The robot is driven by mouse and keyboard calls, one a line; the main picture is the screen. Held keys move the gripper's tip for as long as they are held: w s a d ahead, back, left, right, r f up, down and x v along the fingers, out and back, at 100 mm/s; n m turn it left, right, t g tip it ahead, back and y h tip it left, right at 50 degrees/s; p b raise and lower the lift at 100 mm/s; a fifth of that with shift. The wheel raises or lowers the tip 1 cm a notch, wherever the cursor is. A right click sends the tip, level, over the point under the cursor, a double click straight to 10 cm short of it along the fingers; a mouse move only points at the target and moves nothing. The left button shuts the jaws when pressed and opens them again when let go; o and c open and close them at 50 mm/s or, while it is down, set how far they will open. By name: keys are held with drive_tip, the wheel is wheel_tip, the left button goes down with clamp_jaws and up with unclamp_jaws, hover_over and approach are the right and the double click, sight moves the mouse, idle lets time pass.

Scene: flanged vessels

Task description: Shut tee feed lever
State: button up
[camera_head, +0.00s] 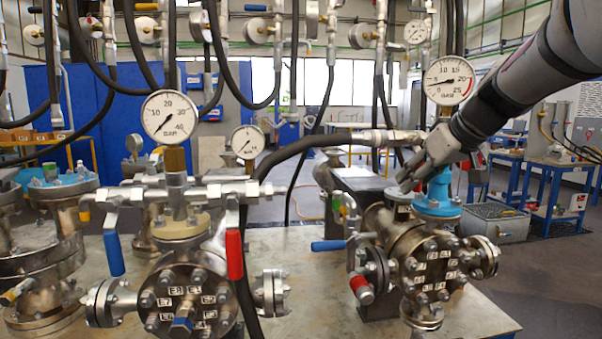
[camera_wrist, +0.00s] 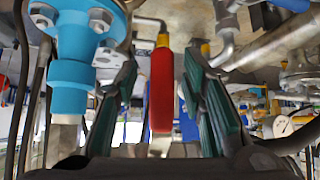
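A red lever (camera_wrist: 162,90) with a yellow collar hangs between the two green-padded fingers of my gripper (camera_wrist: 161,70) in the wrist view. Gaps show on both sides of it, so the fingers are open around the lever and not closed on it. A blue flanged fitting (camera_wrist: 75,75) is just left of the fingers there. In the head view my gripper (camera_head: 410,178) is beside the blue fitting (camera_head: 437,195) on top of the right vessel (camera_head: 428,258).
The right vessel's side carries a blue lever (camera_head: 328,245). The left vessel (camera_head: 185,290) has a blue lever (camera_head: 113,253) and a red lever (camera_head: 235,255). A pressure gauge (camera_head: 448,80) stands close to my arm. A black hose (camera_head: 300,146) runs left from a metal pipe near my gripper.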

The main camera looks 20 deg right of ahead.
drive_tip(key=shift+r, duration=0.1)
drive_tip(key=d+v, duration=0.1)
drive_tip(key=v, duration=1)
drive_tip(key=shift+s+a+r, duration=0.3)
drive_tip(key=shift+s+a, duration=0.05)
drive_tip(key=shift+a, duration=0.15)
